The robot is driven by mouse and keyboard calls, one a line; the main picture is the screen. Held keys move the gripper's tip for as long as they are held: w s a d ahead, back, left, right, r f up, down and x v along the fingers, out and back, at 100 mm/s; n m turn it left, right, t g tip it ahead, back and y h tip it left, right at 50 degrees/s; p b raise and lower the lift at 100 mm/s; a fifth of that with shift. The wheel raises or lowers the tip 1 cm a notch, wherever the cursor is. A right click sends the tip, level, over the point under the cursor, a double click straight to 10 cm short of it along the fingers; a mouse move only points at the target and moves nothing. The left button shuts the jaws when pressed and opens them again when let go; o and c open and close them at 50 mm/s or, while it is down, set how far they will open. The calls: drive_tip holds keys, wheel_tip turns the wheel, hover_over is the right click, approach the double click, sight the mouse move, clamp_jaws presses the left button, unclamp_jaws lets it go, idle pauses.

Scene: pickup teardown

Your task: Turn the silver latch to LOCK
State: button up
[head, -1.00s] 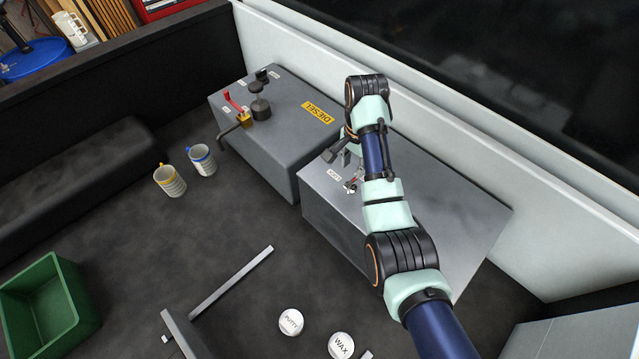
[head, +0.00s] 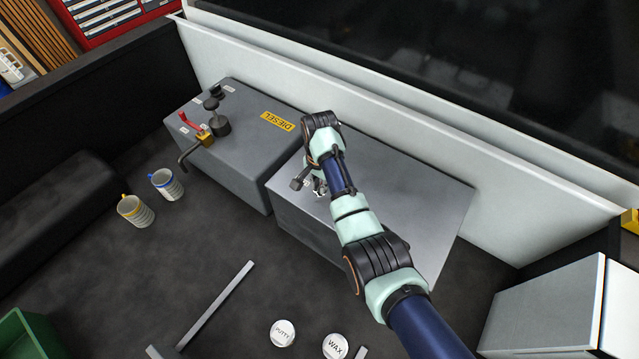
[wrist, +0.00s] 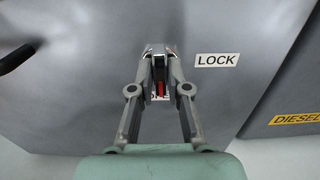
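The silver latch (wrist: 158,49) is on the top of the grey box (head: 425,195). In the wrist view it shows only in part, with a dark strip and a red mark between my fingers. My gripper (wrist: 159,62) is right at the latch, its two fingers angled in to a narrow gap around it. I cannot tell whether they press on it. The LOCK label (wrist: 217,60) is clear to the right of the latch. Another label (wrist: 158,97) lies between the fingers, mostly hidden. In the head view my arm covers most of the latch.
A second grey box with a DIESEL label (head: 279,121) stands left of it, carrying a red lever (head: 190,122) and a black cap (head: 220,126). Two mugs (head: 135,211) (head: 166,184), round PUTTY (head: 282,333) and WAX (head: 335,346) tins, and a green bin (head: 25,338) are on the floor.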

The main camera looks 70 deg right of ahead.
clamp_jaws()
drive_tip(key=shift+r, duration=0.1)
drive_tip(key=n+p, duration=0.1)
drive_tip(key=n, duration=0.2)
drive_tip(key=n+p, duration=0.2)
drive_tip(key=n, duration=0.3)
drive_tip(key=shift+n, duration=0.3)
drive_tip(key=n, duration=0.4)
drive_tip(key=shift+n+p, duration=0.3)
drive_tip(key=shift+p, duration=0.1)
drive_tip(key=n, duration=0.4)
drive_tip(key=shift+n, duration=0.3)
